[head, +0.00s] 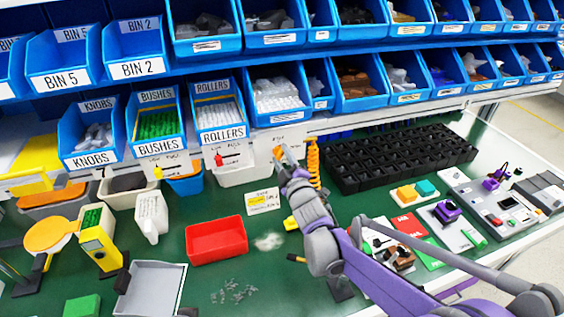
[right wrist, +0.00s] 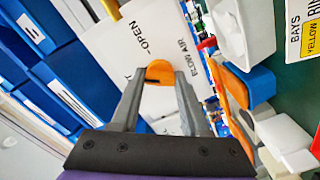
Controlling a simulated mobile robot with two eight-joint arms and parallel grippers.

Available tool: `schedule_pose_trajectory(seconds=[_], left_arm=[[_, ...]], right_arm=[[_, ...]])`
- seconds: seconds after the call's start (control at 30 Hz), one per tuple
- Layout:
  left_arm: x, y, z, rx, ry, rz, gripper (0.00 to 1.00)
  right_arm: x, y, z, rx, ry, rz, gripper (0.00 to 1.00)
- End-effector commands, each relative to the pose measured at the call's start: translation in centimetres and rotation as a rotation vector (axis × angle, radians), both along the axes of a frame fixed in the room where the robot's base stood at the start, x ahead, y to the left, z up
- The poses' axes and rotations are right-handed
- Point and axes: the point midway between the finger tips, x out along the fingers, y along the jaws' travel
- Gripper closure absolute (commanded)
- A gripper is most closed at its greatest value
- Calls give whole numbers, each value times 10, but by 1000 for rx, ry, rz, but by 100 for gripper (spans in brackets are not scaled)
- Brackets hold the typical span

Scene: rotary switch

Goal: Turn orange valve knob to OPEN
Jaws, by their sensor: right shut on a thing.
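The orange valve knob (right wrist: 159,70) sits on a white panel (right wrist: 115,48) in the right wrist view, below printed OPEN and FLOW AIR lettering. My right gripper (right wrist: 160,80) has one finger on each side of the knob and is shut on it. The fingers hide the knob's sides. In the head view, my right gripper (head: 281,162) reaches the white rail (head: 330,122) under the blue bins. Only a small part of the orange knob (head: 278,152) shows there, at the fingertips. My left gripper is not in view.
A red knob (head: 219,159) is on the rail to the left. An orange coiled thing (head: 313,160) hangs just right of my gripper. Blue bins (head: 276,95) stand above. A red tray (head: 216,240) and a black grid tray (head: 400,157) lie on the green bench.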

Motion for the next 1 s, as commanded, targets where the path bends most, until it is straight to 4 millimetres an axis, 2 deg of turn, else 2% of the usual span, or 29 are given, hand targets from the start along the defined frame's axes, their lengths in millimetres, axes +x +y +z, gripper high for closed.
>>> schedule_pose_trajectory(seconds=[0.03, 0.5, 1.0], left_arm=[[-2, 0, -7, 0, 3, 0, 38], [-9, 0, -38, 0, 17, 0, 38], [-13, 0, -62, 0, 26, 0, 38]], right_arm=[[0, 0, -3, 41, 15, 0, 100], [0, 0, -2, 467, 152, 0, 100], [0, 0, -1, 843, 274, 0, 100]])
